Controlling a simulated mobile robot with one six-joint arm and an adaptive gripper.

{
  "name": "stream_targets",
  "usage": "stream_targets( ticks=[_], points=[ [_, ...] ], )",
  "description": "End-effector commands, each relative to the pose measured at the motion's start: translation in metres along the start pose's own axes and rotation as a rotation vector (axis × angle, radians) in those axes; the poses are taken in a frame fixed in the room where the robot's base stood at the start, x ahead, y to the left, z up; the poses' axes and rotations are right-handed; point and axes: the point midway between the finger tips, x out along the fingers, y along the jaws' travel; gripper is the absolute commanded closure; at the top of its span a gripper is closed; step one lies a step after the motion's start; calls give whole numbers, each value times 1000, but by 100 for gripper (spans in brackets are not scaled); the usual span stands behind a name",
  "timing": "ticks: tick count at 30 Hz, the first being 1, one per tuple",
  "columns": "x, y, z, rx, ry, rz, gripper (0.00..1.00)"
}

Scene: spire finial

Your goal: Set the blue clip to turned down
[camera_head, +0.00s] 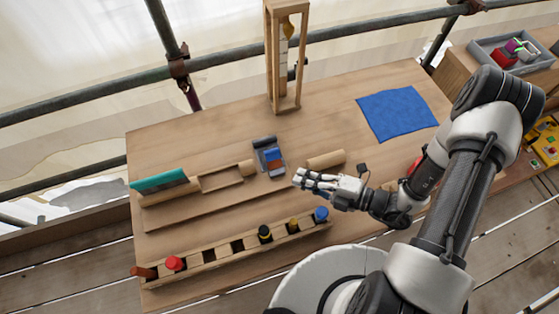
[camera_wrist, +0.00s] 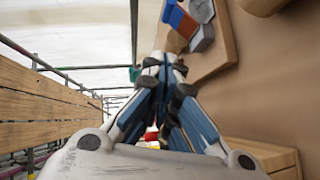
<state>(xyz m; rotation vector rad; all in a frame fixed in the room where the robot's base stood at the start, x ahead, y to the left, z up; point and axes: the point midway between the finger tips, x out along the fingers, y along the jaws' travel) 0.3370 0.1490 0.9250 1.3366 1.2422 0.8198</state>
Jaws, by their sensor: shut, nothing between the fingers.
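The blue clip (camera_head: 275,168) shows in the head view as a small blue piece with a red-orange part, seated in a grey block on the long wooden plank (camera_head: 215,208). In the wrist view the clip (camera_wrist: 181,20) is at the top edge, beside grey pieces and partly cut off by the frame. I cannot tell clearly which way it is turned. My gripper (camera_head: 296,180) is just right of and in front of the clip, apart from it. Its fingers (camera_wrist: 163,62) are shut together with nothing between them.
A wooden rack (camera_head: 222,262) with several coloured knobs runs along the front. A teal piece (camera_head: 160,181) stands at the plank's left end. A tall wooden frame (camera_head: 269,60) stands behind. A blue cloth (camera_head: 397,113) lies back right.

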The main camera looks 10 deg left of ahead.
Motion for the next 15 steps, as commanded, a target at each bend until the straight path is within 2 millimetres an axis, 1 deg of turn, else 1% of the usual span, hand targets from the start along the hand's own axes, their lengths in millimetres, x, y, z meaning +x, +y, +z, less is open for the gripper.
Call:
stream_targets(
  ticks=[1, 9, 12, 15],
  points=[
    [12, -2, -2, -1, 9, -2, 100],
    [64, -2, -2, -4, 8, -1, 100],
    [75, -2, 11, -8, 4, 0, 100],
    [83, -2, 20, -6, 2, 0, 100]
  ],
)
